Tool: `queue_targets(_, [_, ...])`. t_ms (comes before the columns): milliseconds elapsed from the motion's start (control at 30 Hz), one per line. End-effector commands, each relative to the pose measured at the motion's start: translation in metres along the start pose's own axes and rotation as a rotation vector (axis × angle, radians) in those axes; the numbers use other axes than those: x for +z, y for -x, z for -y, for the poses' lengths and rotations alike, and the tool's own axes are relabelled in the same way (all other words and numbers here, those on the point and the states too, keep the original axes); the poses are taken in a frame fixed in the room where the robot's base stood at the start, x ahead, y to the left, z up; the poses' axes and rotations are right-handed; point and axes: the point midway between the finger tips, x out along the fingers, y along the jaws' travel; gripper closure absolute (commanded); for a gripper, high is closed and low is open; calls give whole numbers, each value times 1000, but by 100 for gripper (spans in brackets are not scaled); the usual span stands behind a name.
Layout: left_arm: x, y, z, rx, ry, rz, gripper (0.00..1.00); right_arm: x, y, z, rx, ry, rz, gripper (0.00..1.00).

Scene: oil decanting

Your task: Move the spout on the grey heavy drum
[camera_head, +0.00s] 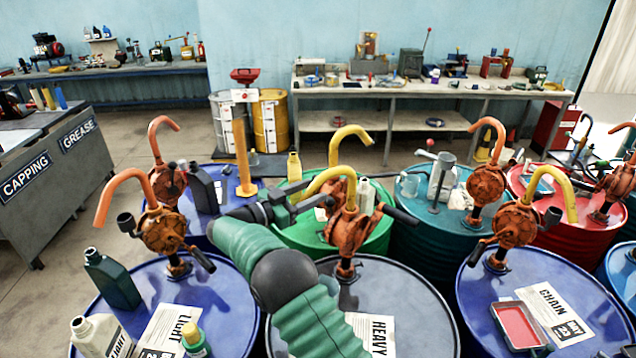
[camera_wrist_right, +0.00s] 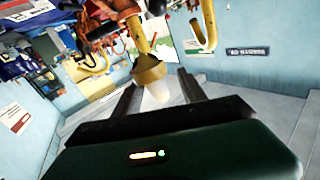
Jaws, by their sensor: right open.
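The grey heavy drum (camera_head: 420,300) stands at the bottom middle of the head view, with a HEAVY label (camera_head: 378,335) on its lid. An orange hand pump (camera_head: 350,235) on it carries a curved yellow spout (camera_head: 330,176). The spout's free end bends down to the left. My right gripper (camera_head: 303,203) is open beside that end. In the right wrist view, a yellow spout's mouth (camera_wrist_right: 150,72) shows between the two parted dark fingers (camera_wrist_right: 158,95). I cannot tell whether they touch it. My arm hides part of the drum's left side. My left gripper is not in view.
A blue drum (camera_head: 235,300) with bottles stands left, and a blue chain drum (camera_head: 470,290) with a red tray (camera_head: 518,325) stands right. Behind are a green drum (camera_head: 290,235) with another yellow spout (camera_head: 348,132) and a teal drum (camera_head: 425,235). Pumps and bottles crowd the lids.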

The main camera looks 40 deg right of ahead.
Motion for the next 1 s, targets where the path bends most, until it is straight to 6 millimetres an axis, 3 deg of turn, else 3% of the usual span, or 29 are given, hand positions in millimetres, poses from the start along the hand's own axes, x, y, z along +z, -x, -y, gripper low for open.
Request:
queue_targets(200, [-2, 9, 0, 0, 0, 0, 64, -1, -28, -1, 1, -1, -1, 51])
queue_targets(467, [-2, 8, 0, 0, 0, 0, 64, 0, -29, 0, -1, 0, 0, 51])
queue_targets(833, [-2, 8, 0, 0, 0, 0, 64, 0, -29, 0, -1, -1, 0, 98])
queue_targets(1000, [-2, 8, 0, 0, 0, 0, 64, -1, -29, 0, -1, -1, -1, 100])
